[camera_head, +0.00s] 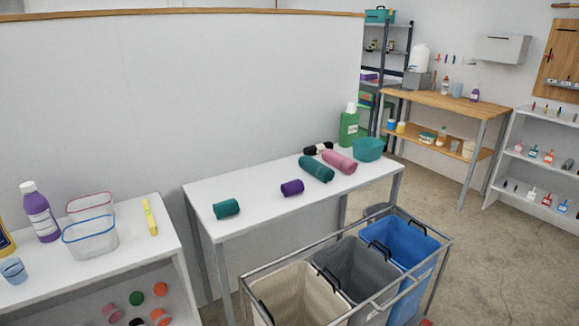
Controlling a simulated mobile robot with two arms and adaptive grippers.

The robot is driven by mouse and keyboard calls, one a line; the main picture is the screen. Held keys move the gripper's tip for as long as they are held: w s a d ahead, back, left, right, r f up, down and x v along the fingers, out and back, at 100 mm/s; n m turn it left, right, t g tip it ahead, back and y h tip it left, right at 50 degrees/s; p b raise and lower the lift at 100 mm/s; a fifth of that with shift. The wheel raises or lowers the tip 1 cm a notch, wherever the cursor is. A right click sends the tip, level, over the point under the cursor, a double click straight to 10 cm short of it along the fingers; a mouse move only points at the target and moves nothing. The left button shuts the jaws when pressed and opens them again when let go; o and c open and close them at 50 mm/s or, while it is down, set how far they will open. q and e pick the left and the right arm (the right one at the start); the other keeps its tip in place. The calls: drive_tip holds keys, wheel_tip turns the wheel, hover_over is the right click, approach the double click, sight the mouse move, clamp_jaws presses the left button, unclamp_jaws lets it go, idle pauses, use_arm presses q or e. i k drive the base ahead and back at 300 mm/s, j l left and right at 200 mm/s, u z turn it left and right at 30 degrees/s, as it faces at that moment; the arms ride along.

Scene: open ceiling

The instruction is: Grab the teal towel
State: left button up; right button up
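Two teal rolled cloths lie on the white table (258,218). A small dark teal roll (227,208) is near the table's left end. A larger teal roll (316,169) lies toward the right, beside a pink roll (340,162). I cannot tell from the picture which of the two is the named towel. Nothing covers either one. Neither of my grippers is in view.
A purple roll (292,188) lies between the teal ones. A cart with beige (298,295), grey (355,268) and blue (402,248) bins stands in front of the table.

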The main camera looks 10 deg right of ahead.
sight(321, 172)
drive_tip(key=i+l+u, duration=0.1)
drive_tip(key=l+u, duration=0.15)
drive_tip(key=u, duration=0.2)
drive_tip(key=l+u, duration=0.25)
drive_tip(key=u, duration=0.2)
drive_tip(key=l+u, duration=0.3)
drive_tip(key=u, duration=0.15)
